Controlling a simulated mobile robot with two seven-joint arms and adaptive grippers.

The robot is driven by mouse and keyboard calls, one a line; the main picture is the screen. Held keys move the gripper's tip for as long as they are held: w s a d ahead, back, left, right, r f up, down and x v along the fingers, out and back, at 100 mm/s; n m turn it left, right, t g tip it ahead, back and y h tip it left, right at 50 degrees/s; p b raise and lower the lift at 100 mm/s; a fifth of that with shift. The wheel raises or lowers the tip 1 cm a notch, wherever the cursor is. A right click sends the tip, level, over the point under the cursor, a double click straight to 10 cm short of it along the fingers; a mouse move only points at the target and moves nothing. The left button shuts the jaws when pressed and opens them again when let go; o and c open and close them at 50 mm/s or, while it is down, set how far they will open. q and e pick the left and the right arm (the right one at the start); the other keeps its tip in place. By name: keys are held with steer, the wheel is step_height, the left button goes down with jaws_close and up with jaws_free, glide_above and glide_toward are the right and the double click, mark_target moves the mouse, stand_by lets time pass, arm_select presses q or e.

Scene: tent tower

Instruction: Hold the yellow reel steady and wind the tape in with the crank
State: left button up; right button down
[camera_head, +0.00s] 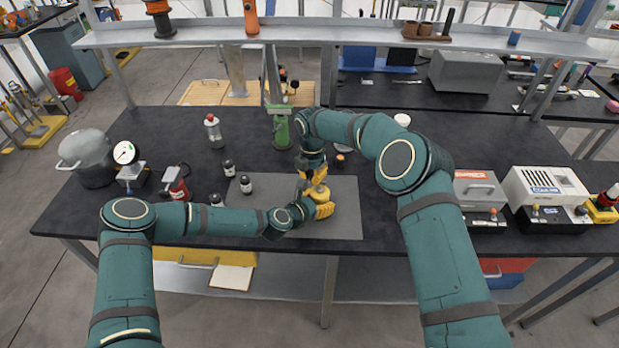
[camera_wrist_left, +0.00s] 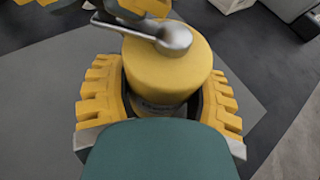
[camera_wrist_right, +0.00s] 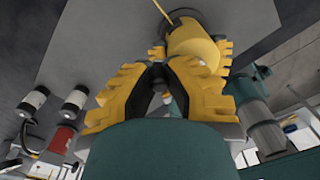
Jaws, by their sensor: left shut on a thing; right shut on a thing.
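The yellow reel (camera_head: 318,191) stands on the grey mat near the table's front. In the left wrist view the reel (camera_wrist_left: 166,72) sits between the yellow fingers of my left gripper (camera_wrist_left: 160,95), which is shut on its sides. A silver crank arm (camera_wrist_left: 135,30) runs across its top from a round hub. My right gripper (camera_head: 314,176) is above the reel, shut at the crank's outer end; its fingers hide the handle. In the right wrist view the right gripper (camera_wrist_right: 165,70) is in front of the reel (camera_wrist_right: 193,47). A thin yellow strip (camera_wrist_right: 160,9), apparently tape, leaves the reel.
The grey mat (camera_head: 345,220) is mostly bare around the reel. Small dark bottles (camera_head: 246,184) stand at its left edge. A green stand (camera_head: 279,127) is behind it. A pot (camera_head: 88,155) and a gauge (camera_head: 125,153) stand at the left; boxy instruments (camera_head: 545,188) at the right.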

steer(key=s+d+m, duration=0.1)
steer(key=d+m, duration=0.2)
steer(key=m, duration=1)
steer(key=s+d+m, duration=0.2)
steer(key=d+m, duration=0.1)
steer(key=m, duration=1)
steer(key=shift+d+m, duration=0.15)
steer(key=shift+m, duration=0.25)
steer(key=shift+s, duration=0.1)
